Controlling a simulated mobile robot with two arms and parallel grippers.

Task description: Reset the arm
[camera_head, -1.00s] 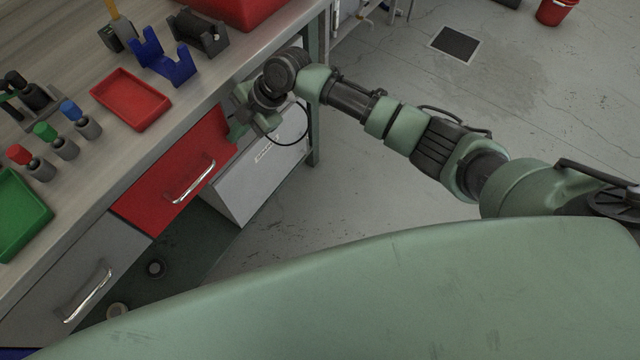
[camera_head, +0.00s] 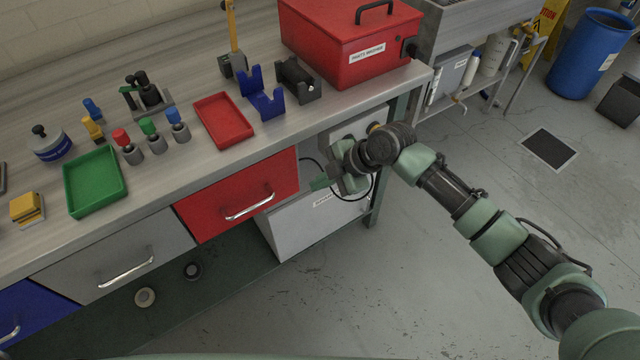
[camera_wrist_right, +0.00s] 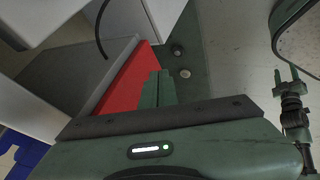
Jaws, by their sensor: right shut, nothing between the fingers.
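My right arm reaches in from the right in the head view. Its gripper (camera_head: 321,183) is in front of the bench, beside the right end of the red drawer (camera_head: 238,196). In the right wrist view the two green fingers of my right gripper (camera_wrist_right: 160,86) are together with nothing between them. The red drawer front (camera_wrist_right: 130,80) shows beyond them; contact cannot be told. At the right edge of the right wrist view, a small two-pronged green part looks like my left gripper (camera_wrist_right: 287,78), its prongs apart and empty. My left arm does not show in the head view.
The bench (camera_head: 180,165) carries a red tray (camera_head: 223,120), a green tray (camera_head: 94,181), a blue holder (camera_head: 262,95) and a red box (camera_head: 350,50). A grey cabinet (camera_head: 310,215) stands under it behind my right gripper. The floor (camera_head: 420,290) is open at the right.

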